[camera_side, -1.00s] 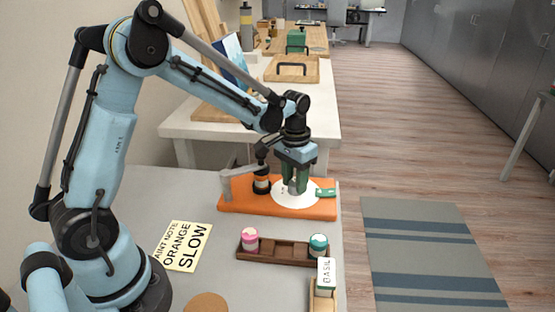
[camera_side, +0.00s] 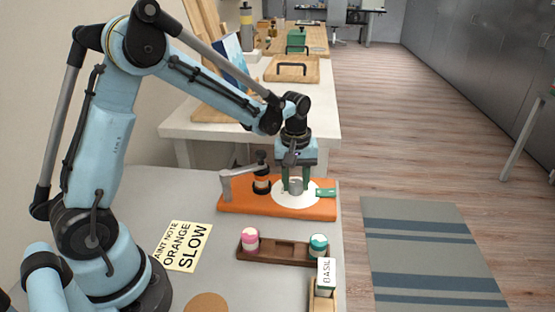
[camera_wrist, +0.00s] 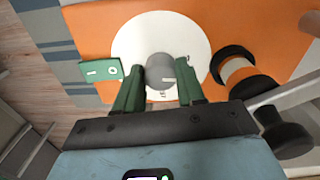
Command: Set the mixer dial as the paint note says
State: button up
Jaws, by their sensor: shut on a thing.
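The yellow paint note (camera_side: 181,246) lies on the grey table and reads "PAINT NOTE ORANGE SLOW". The mixer is an orange base (camera_side: 235,204) with a white round dial plate (camera_side: 296,203) and a grey dial knob (camera_side: 296,187). In the wrist view the knob (camera_wrist: 160,66) sits in the middle of the white plate (camera_wrist: 128,45). My gripper (camera_side: 295,190) points down with its green fingers on either side of the knob, shut on it. In the wrist view the fingertips (camera_wrist: 160,72) flank the knob. The small marks on the plate are too small to read.
A green tab (camera_side: 326,192) with a white mark is at the base's right end. An orange-banded black-topped jar (camera_side: 262,182) stands left of the dial under a grey bracket (camera_side: 240,174). A brown rack (camera_side: 247,256) holds pink and teal paint pots. A box labelled BASIL (camera_side: 326,272) stands in front.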

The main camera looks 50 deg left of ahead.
aim_at(293, 185)
jog(key=shift+n, duration=0.5)
jog(key=o, duration=1)
jog(key=shift+o, duration=0.2)
jog(key=shift+r, duration=0.1)
notch_tip(293, 185, up, 12)
jog(key=shift+s, duration=0.15)
jog(key=shift+s, duration=0.1)
jog(key=s+d+m+t, duration=0.2)
jog(key=s+m+t, duration=0.1)
jog(key=s+m, duration=0.2)
jog(key=s+d+f+m+t, duration=0.1)
jog(key=s+m+t, duration=0.2)
jog(key=s+m, duration=0.3)
jog(key=shift+s+d+f+t, duration=0.3)
jog(key=shift+s+d+t, duration=0.1)
jog(key=shift+s, duration=0.65)
